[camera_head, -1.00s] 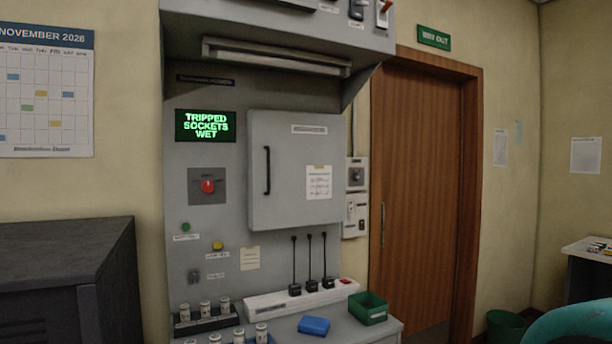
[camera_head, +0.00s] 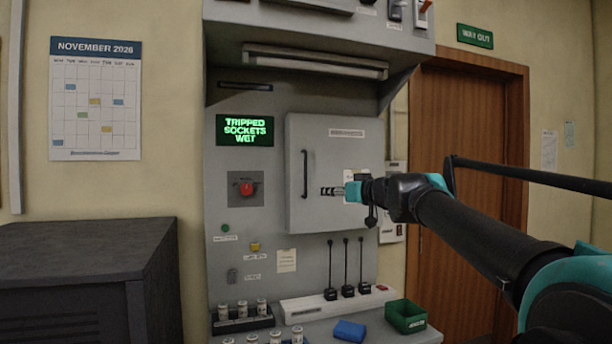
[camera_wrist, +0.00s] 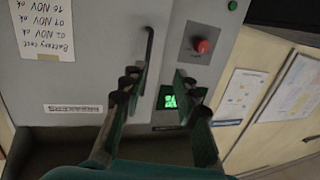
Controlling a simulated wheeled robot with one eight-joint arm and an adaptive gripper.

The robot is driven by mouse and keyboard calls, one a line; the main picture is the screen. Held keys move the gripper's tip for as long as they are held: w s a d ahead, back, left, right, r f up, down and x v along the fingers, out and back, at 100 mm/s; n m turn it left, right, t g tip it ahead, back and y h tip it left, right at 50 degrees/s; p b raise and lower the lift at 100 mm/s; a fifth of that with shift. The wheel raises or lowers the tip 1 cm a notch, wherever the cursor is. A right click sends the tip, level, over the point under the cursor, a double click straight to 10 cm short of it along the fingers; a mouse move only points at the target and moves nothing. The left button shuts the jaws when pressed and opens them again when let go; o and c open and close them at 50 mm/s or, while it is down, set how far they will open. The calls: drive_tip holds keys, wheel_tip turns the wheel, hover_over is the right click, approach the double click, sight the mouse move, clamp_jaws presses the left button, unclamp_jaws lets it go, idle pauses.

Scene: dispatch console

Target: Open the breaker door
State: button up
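The grey breaker door (camera_head: 340,215) is shut on the console panel. Its black vertical bar handle (camera_head: 305,174) is near the door's left edge. My gripper (camera_head: 326,191) is in front of the door, just right of the handle in the head view. In the wrist view my gripper (camera_wrist: 157,80) is open, its two fingers apart. The handle (camera_wrist: 149,48) shows there beyond the fingertips, nearer the left finger. I see no clear contact between fingers and handle.
A red knob (camera_head: 247,189) and a green-lit screen (camera_head: 245,130) are left of the door. Below stand a power strip (camera_head: 310,308) with plugs, several small jars, a blue block (camera_head: 349,331) and a green bin (camera_head: 406,317). An overhead hood (camera_head: 315,62) juts out above.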

wheel_tip(320, 180, up, 5)
drive_tip(key=d+t, duration=0.1)
hover_over(306, 193)
drive_tip(key=shift+w, duration=0.3)
clamp_jaws()
idle(0.5)
